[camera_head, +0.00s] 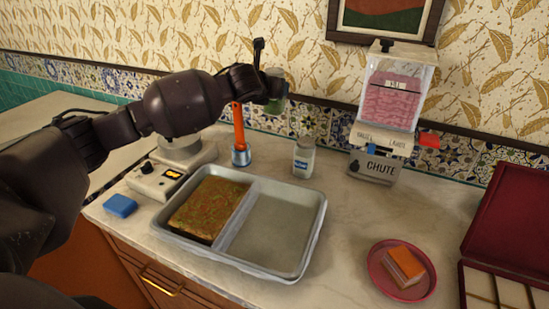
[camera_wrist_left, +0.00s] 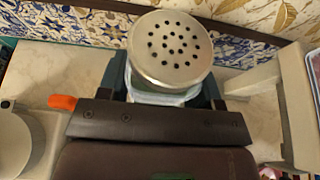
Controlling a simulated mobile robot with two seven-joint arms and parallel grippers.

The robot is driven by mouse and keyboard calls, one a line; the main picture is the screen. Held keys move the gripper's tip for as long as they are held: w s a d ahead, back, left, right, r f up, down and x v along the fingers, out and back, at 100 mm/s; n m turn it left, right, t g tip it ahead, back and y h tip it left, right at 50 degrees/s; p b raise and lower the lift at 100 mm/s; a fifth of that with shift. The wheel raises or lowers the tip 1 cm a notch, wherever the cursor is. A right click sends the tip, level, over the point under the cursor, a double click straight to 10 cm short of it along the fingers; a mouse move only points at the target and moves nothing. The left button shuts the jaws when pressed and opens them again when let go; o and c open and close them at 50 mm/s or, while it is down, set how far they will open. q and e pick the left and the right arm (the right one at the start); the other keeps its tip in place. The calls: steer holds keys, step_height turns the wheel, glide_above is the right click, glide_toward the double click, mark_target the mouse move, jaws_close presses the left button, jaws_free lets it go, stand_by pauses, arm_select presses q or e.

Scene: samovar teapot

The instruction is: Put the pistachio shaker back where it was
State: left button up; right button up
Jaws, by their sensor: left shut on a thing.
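My left gripper (camera_head: 268,91) is shut on the pistachio shaker (camera_head: 276,99), which has green contents and is held up in the air near the back wall. The gripper hides much of the shaker in the head view. In the left wrist view the shaker's round metal lid with several holes (camera_wrist_left: 170,48) faces the camera, and its body below is mostly hidden. My right gripper is not in view.
A metal tray (camera_head: 316,225) holds a green-flecked slab in its left half. A white-labelled jar (camera_head: 303,158), an orange-handled tool (camera_head: 239,128), a scale (camera_head: 157,181), a chute dispenser (camera_head: 377,168) and a pink plate (camera_head: 411,294) stand around it. Counter behind the tray is partly clear.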

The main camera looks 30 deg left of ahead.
arm_select(q)
step_height(320, 180, down, 20)
steer(key=b, duration=0.3)
steer(key=shift+r, duration=0.35)
steer(key=o, duration=0.6)
steer(key=shift+f, duration=0.2)
steer(key=o, duration=0.4)
steer(key=shift+o, duration=0.2)
